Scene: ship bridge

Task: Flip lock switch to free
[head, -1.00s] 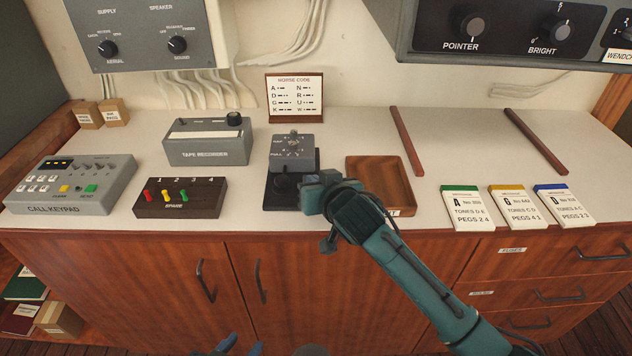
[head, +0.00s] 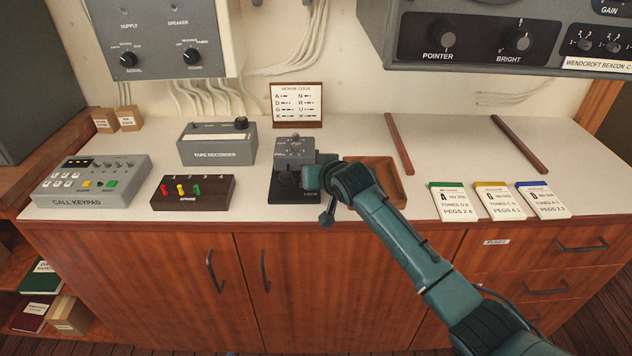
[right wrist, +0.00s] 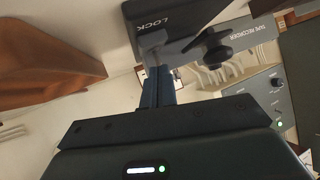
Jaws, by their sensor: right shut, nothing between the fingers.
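The grey control unit (head: 293,148) with a dial face and a "PULL" label stands on a black base (head: 285,196) at the middle of the counter. In the right wrist view the base's front face (right wrist: 185,16) reads "LOCK", with a dark knob (right wrist: 216,52) beside it. My right gripper (head: 316,172) is at the right side of this unit, shut and empty. Its shut fingers (right wrist: 157,84) point at the base near the "LOCK" lettering; I cannot tell whether they touch. The lock switch itself is not clearly made out. My left gripper is not in view.
A wooden tray (head: 390,172) lies right of the unit, partly behind my right arm. The tape recorder (head: 215,147) and a dark box with coloured pegs (head: 194,194) stand to the left. A Morse code card (head: 297,103) stands behind. The counter's front strip is clear.

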